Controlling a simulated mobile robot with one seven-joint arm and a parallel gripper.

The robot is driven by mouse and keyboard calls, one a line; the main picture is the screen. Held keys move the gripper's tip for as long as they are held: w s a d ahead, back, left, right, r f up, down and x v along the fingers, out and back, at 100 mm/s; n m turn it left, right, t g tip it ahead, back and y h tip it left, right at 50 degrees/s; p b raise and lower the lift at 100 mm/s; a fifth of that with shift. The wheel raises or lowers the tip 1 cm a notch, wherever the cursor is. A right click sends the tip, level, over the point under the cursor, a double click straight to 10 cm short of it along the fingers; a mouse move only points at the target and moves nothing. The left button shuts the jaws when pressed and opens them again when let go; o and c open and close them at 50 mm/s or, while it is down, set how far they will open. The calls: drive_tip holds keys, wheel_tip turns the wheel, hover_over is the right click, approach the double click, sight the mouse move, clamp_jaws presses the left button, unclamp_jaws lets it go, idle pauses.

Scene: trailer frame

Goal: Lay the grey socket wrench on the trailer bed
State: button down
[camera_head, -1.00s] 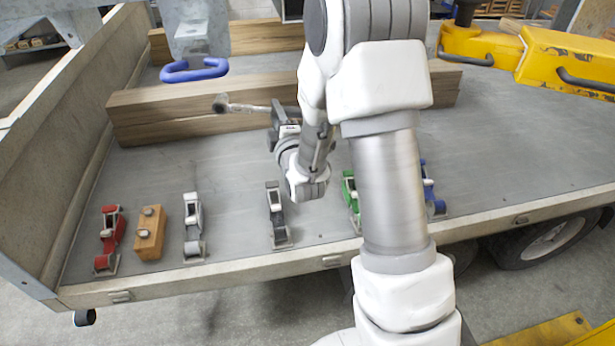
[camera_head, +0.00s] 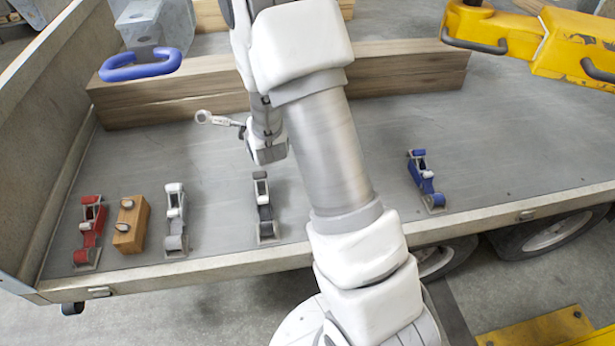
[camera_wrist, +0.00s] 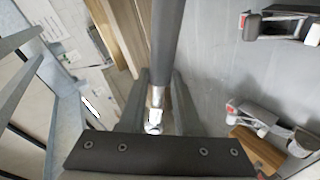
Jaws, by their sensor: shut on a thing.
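My gripper (camera_head: 243,131) is shut on the grey socket wrench (camera_head: 218,120) and holds it in front of the timber beams. In the head view the wrench's ring-shaped end points left, and its other part is hidden behind my arm. In the wrist view the dark handle of the wrench (camera_wrist: 167,42) runs up the picture from between the fingers (camera_wrist: 158,100), with a shiny metal part low down. The grey trailer bed (camera_head: 490,135) lies below. The wrench appears above it; I cannot tell the exact gap.
Stacked timber beams (camera_head: 400,72) lie across the bed. Along the front edge stand a red clamp (camera_head: 88,232), a wooden block (camera_head: 131,224), two grey clamps (camera_head: 175,220) (camera_head: 265,210) and a blue clamp (camera_head: 425,182).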

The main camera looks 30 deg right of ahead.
drive_tip(key=s+d+f+m+g+y, duration=0.1)
drive_tip(key=s+d+f+m+g, duration=0.6)
drive_tip(key=s+d+f+m, duration=0.5)
drive_tip(key=shift+m, duration=0.5)
drive_tip(key=f+b, duration=0.2)
drive_tip(key=a+f+b, duration=0.1)
drive_tip(key=f+b, duration=0.1)
drive_tip(key=f, duration=0.1)
drive_tip(key=f+b, duration=0.3)
drive_tip(key=shift+w+a, duration=0.3)
drive_tip(key=shift+w, duration=0.1)
drive_tip(key=shift+f+b, duration=1.3)
drive_tip(key=shift+f, duration=0.15)
unclamp_jaws()
drive_tip(key=p+v, duration=0.7)
drive_tip(key=v, duration=1)
drive_tip(key=shift+r+p, duration=0.35)
drive_tip(key=shift+p, duration=0.05)
drive_tip(key=shift+w, duration=0.15)
